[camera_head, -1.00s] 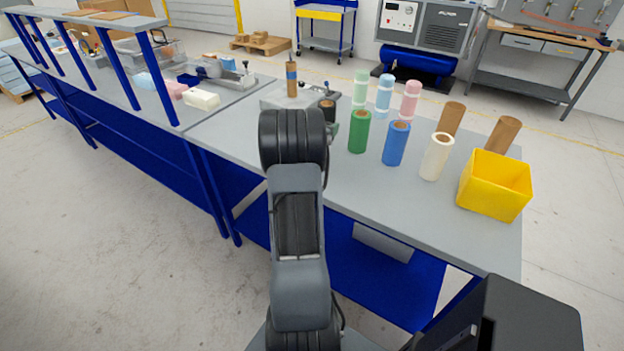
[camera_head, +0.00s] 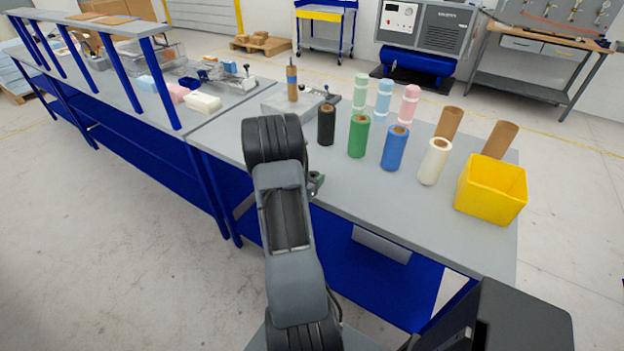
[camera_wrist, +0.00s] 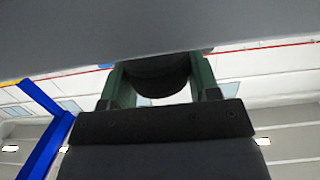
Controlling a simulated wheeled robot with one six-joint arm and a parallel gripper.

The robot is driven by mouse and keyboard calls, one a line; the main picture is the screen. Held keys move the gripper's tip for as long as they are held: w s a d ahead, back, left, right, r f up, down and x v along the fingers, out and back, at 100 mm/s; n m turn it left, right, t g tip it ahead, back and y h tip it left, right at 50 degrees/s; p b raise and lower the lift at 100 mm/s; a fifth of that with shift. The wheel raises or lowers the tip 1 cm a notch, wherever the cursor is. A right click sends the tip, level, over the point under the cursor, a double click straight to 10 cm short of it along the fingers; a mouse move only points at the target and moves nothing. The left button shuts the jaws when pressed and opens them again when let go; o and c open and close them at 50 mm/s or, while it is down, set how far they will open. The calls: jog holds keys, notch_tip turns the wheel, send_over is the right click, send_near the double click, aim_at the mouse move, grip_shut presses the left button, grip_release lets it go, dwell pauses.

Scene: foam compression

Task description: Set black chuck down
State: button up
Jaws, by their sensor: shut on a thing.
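My gripper (camera_wrist: 158,68) has green fingers, closed on both sides of a dark rounded piece, the black chuck (camera_wrist: 160,84), in the wrist view. Its far side is hidden by a large grey surface across the top of that view. In the head view my arm covers most of the gripper (camera_head: 316,184); a small green-dark part shows beside the table's front edge. The chuck cannot be made out there. I cannot tell whether the chuck touches anything besides the fingers.
On the grey table (camera_head: 370,195) stand black (camera_head: 326,127), green (camera_head: 358,138), blue (camera_head: 394,148) and cream (camera_head: 434,163) rolls, with pastel and brown ones behind. A yellow bin (camera_head: 490,190) is at right. A plate with a brown spindle (camera_head: 292,82) stands behind. The table's front is bare.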

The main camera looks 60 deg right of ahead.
jog(key=shift+f, duration=0.75)
jog(key=shift+f, duration=0.15)
jog(key=o, duration=0.9)
jog(key=shift+o, duration=0.2)
